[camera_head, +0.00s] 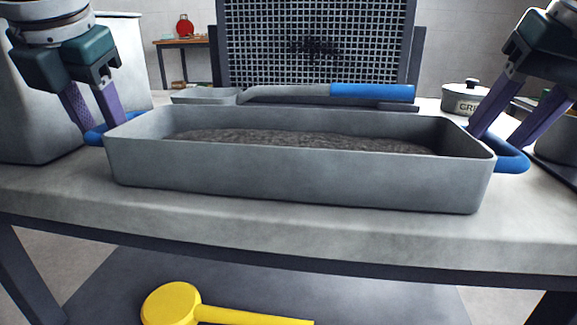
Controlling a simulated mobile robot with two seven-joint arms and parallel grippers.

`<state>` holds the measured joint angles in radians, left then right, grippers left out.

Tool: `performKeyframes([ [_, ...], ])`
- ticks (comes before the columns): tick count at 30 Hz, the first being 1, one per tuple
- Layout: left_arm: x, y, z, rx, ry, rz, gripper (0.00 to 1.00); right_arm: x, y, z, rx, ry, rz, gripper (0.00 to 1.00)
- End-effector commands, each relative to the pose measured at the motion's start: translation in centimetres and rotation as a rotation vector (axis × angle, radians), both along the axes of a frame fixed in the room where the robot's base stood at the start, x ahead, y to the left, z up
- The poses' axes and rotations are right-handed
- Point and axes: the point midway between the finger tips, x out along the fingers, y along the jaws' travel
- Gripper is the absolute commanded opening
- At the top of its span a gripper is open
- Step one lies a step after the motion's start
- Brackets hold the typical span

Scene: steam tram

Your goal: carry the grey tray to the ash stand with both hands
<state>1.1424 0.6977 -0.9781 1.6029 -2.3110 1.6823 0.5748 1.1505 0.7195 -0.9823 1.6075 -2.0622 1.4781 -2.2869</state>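The grey tray (300,177) is long and rectangular, and sits level on the grey worktop in front of me. Dark grey ash-like material (300,140) lies in it. A blue handle sticks out at its left end (95,136) and another at its right end (513,162). My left gripper (98,127) is at the left handle, its purple fingers apart. My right gripper (497,142) is at the right handle, its fingers also apart; the tips are partly hidden by the tray and handle. I cannot tell which thing is the ash stand.
Behind the tray lies a blue-handled tool (370,93). A lidded grey pot (463,99) stands at the back right. A dark mesh panel (316,42) rises behind. A yellow mallet (172,304) lies below the worktop (300,225). A small wooden table (183,42) stands far left.

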Motion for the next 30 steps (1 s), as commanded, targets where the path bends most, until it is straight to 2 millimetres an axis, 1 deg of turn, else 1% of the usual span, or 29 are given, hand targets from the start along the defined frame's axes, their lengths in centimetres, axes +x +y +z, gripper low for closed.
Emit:
performKeyframes([
  [5, 0.0, -0.2, 2.0, -0.003, -0.001, -0.004, 0.48, 0.0, 0.1, 2.1, 0.003, -0.003, 0.002, 0.48],
  [8, 0.0, -0.1, 3.7, -0.002, -0.001, -0.002, 0.48, 0.0, 0.1, 3.8, 0.004, -0.003, 0.002, 0.48],
  [30, 0.0, -0.1, 19.2, -0.001, -0.001, -0.001, 0.48, 0.0, 0.1, 19.2, 0.001, -0.001, 0.001, 0.48],
])
